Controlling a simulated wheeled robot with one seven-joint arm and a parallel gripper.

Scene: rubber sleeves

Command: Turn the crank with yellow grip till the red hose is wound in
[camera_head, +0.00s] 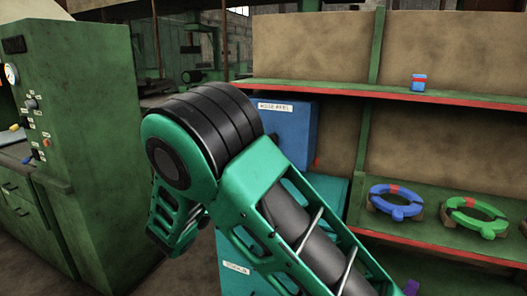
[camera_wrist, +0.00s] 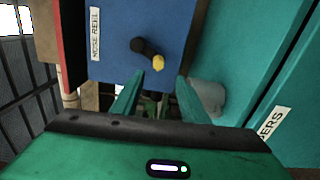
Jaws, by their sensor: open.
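The blue hose reel box (camera_wrist: 195,40) fills the upper middle of the wrist view, with a white label reading HOSE REEL. Its crank has a dark arm and a yellow grip (camera_wrist: 158,62). My gripper (camera_wrist: 161,77) is open, its two green fingers pointing at the box. The yellow grip shows between and just beyond the fingertips, with nothing held. I cannot clearly make out the red hose; a small red bit shows at the box's right edge.
A teal cabinet (camera_wrist: 245,75) stands beside the box in the wrist view. A green machine (camera_head: 85,110) stands at left.

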